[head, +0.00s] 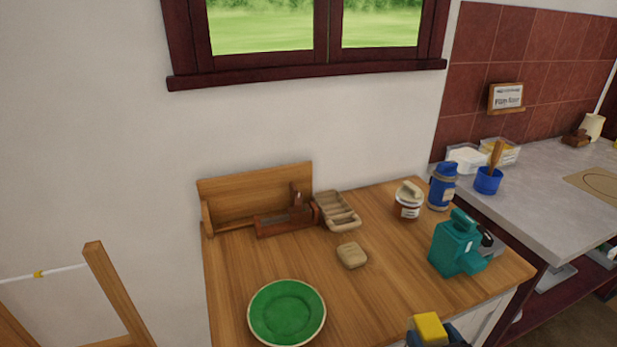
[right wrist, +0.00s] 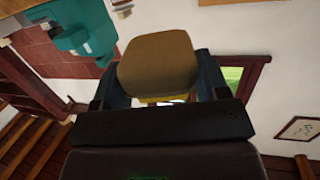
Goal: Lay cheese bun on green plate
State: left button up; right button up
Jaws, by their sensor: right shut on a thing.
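The green plate (head: 287,312) lies empty at the front left of the wooden table. My right gripper (head: 431,337) is at the bottom edge of the head view, right of the plate and apart from it. It is shut on a rounded block that looks like the cheese bun (head: 429,327), yellow in the head view. In the right wrist view the bun (right wrist: 158,62) looks brown in shade and sits between the fingers of the gripper (right wrist: 160,95). A tan bun (head: 351,255) lies on the table behind the plate, to its right. My left gripper is not in view.
A teal machine (head: 457,243) stands at the table's right. A jar (head: 408,200) and a blue canister (head: 442,187) are at the back right. A wooden tray (head: 337,210) and a brown tool (head: 287,218) lie at the back.

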aim_at(379, 303)
jog(key=w+r, duration=0.1)
jog(key=r, duration=0.2)
jog(key=w+a+r+m+h, duration=0.1)
jog(key=r, duration=0.2)
jog(key=w+a+r+h, duration=0.1)
jog(key=w+r, duration=0.1)
jog(key=r, duration=0.1)
jog(key=shift+a+r, duration=0.15)
jog(key=shift+r, duration=0.1)
jog(key=shift+w+a+r, duration=0.1)
jog(key=shift+a+r, duration=0.05)
jog(key=s+d+f+n+y, duration=0.1)
jog(key=s+f+y, duration=0.1)
jog(key=f, duration=0.5)
jog(key=s+d+f+n+y, duration=0.1)
jog(key=s+f+n+y, duration=0.1)
jog(key=s+f, duration=0.3)
notch_tip(379, 303, down, 2)
jog(key=shift+s+d+f+n+g+y, duration=0.15)
jog(key=shift+d+n+g+y, duration=0.2)
jog(key=shift+y, duration=0.45)
jog(key=shift+a, duration=0.15)
jog(key=r+x, duration=0.1)
jog(key=x, duration=1)
jog(key=r+x, duration=0.1)
jog(key=x, duration=0.5)
jog(key=shift+w+a+r, duration=0.1)
jog(key=shift+w+r, duration=0.15)
jog(key=shift+w, duration=0.3)
jog(key=shift+f, duration=0.3)
